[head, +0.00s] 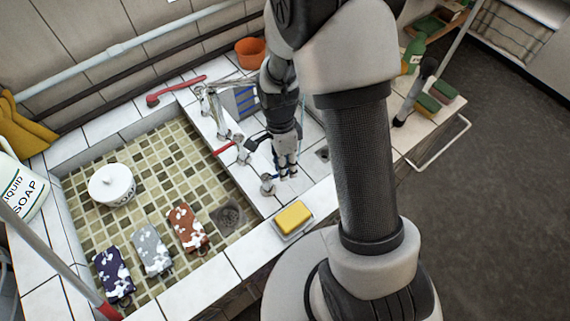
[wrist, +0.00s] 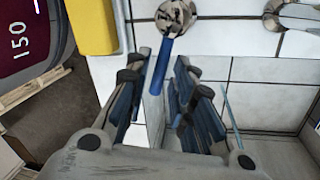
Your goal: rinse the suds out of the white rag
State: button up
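The white rag (head: 153,249), greyish with white suds on it, lies on the basin floor (head: 150,150) between a dark purple rag (head: 115,272) and a rust-red rag (head: 187,228), both also sudsy. My gripper (head: 287,172) is away from the rags, low over the tiled ledge right of the basin, at a metal tap fitting (head: 267,184). In the wrist view my gripper (wrist: 160,90) is open, its fingers apart on either side of a blue lever (wrist: 159,66) attached to the round fitting (wrist: 175,16). Contact with the lever cannot be told.
A yellow sponge (head: 293,217) sits on a dish at the front ledge. A red lever (head: 224,148) is behind my gripper. A soap bottle (head: 20,190) stands at left.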

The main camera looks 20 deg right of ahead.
jog(key=shift+o, duration=0.5)
jog(key=shift+r, duration=0.1)
notch_tip(320, 180, up, 12)
jog(key=w, duration=0.2)
jog(key=shift+w+f, duration=0.15)
jog(key=shift+f, duration=0.05)
